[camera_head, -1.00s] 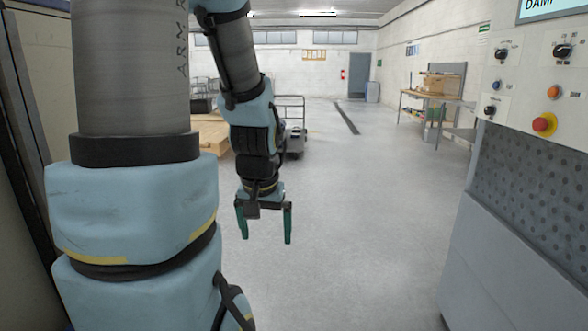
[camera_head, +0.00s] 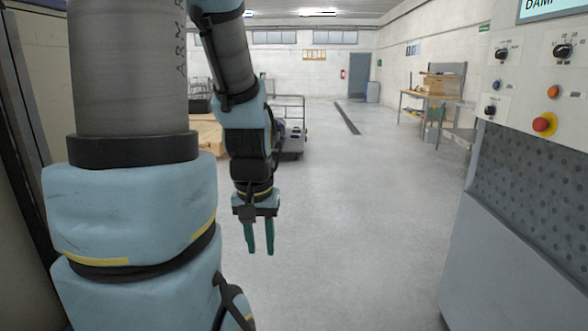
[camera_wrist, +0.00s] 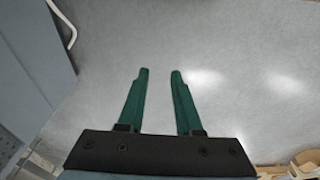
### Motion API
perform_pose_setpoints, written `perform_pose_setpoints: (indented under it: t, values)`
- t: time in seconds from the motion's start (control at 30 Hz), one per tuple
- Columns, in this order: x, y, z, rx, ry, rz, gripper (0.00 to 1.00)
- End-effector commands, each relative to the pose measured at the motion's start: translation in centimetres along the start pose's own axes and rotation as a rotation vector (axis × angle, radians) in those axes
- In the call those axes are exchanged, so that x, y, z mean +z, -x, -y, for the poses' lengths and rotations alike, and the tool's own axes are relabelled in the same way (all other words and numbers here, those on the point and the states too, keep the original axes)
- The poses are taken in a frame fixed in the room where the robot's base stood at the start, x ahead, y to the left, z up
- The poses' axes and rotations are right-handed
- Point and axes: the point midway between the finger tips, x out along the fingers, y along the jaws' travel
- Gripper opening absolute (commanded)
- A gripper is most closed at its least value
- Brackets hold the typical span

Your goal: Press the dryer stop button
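A white control panel (camera_head: 520,75) is at the right of the head view. It carries a red mushroom button (camera_head: 541,124) on a yellow base, an orange button (camera_head: 553,92), a small blue button (camera_head: 497,84) and several black knobs. The labels are too small to read, so I cannot tell which one is the dryer stop button. My gripper (camera_head: 260,252) hangs pointing down over open floor, well left of the panel. Its two green fingers show in the wrist view (camera_wrist: 159,72) with a narrow gap between the tips and nothing in it.
Below the panel is a grey perforated machine front (camera_head: 530,185). Farther back stand a workbench (camera_head: 425,97) with boxes and a wheeled cart (camera_head: 290,140). The grey floor (camera_head: 350,240) between my arm and the machine is clear.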

Motion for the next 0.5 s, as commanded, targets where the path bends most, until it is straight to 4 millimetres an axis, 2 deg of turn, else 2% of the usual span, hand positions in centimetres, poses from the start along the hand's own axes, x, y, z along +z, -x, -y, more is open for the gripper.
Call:
perform_pose_setpoints:
  t: [0.03,0.27,0.5]
  values:
    - [-0.01,0.00,0.00,0.000,0.000,0.000,0.27]
    - [-0.01,0.00,0.00,0.000,0.000,0.000,0.01]
    - [-0.01,0.00,0.00,0.000,0.000,0.000,0.00]
